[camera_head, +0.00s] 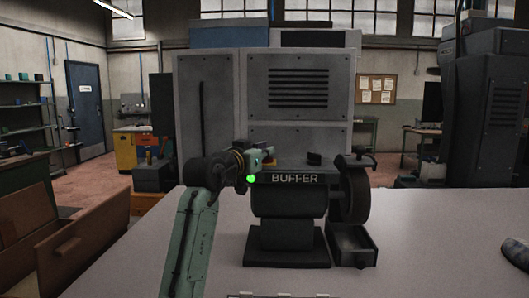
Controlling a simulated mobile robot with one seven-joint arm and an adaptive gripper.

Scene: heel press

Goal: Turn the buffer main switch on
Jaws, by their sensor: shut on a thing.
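The buffer (290,200) is a dark bench machine with a "BUFFER" label (295,178), standing on the pale table. My gripper (268,155) is at the upper left end of the buffer, reaching in from the left. It is shut on a small part there, which looks like the main switch; the jaws mostly hide it, so its position cannot be read. A bright green light (251,178) shows just below my gripper, at the left of the label.
A dark wheel (354,193) is at the buffer's right end, with an open dark tray (354,245) below it. A dark rounded object (515,252) lies at the table's right edge. The table (440,235) between is clear. A large grey cabinet (300,90) stands behind.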

